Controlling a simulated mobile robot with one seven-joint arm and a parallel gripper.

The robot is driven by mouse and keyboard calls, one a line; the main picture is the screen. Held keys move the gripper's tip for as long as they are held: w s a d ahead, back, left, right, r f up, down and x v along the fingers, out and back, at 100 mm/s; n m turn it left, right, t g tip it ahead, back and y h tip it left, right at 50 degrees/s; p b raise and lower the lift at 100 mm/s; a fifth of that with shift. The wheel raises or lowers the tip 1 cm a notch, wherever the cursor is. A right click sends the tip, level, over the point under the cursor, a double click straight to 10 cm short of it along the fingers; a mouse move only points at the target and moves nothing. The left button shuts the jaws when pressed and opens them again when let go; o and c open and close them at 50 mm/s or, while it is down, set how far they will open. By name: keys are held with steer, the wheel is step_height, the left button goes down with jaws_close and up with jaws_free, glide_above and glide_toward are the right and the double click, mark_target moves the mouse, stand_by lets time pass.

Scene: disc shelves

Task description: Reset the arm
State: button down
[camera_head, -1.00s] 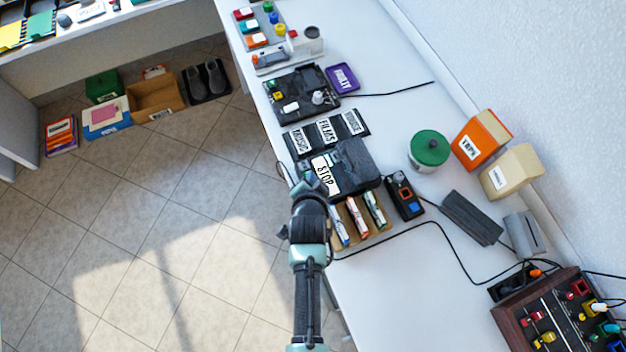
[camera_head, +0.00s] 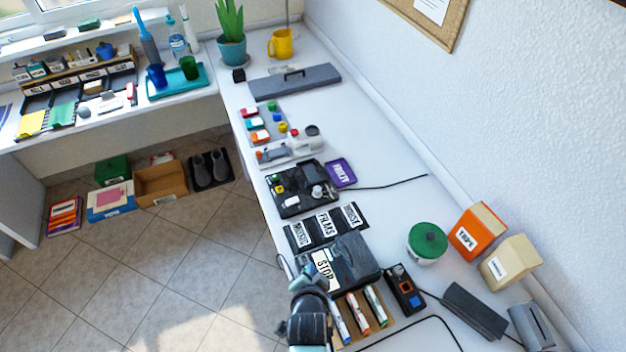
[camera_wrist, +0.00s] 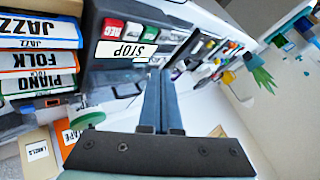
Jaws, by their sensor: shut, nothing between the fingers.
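My gripper (camera_wrist: 162,100) shows in the wrist view with its two long fingers pressed together and nothing between them. In the head view my arm comes up from the bottom, and its end is beside the front edge of the white desk, close to the black box labelled STOP (camera_head: 355,262). The fingertips are hard to make out there. In the wrist view the STOP box (camera_wrist: 105,70) lies beyond and left of the fingers. I cannot tell whether anything touches.
Disc cases (camera_head: 362,318) stand next to the STOP box. A green-lidded pot (camera_head: 427,243), an orange TAPE box (camera_head: 477,231) and a cream box (camera_head: 508,262) stand to the right. Black labelled trays (camera_head: 326,228) lie farther back.

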steer(key=w+d+r+n+t, duration=0.15)
steer(key=w+r+t, duration=0.35)
steer(key=r, duration=1.4)
steer(key=w+r+n+t, duration=0.3)
steer(key=w+r, duration=0.5)
steer(key=r, duration=1.2)
steer(key=s+r+n+t, duration=0.1)
steer(key=s+r+t, duration=0.2)
steer(key=r, duration=0.9)
steer(key=s+r+n+t, duration=0.2)
steer(key=s+r+t, duration=0.1)
steer(key=s+r, duration=0.7)
steer(key=s+a+r+n+t, duration=0.1)
steer(key=s+r+t, duration=0.3)
steer(key=r, duration=1)
steer(key=s+n, duration=0.1)
steer(key=s, duration=0.2)
steer(key=shift+r, duration=0.3)
steer(key=shift+w, duration=0.1)
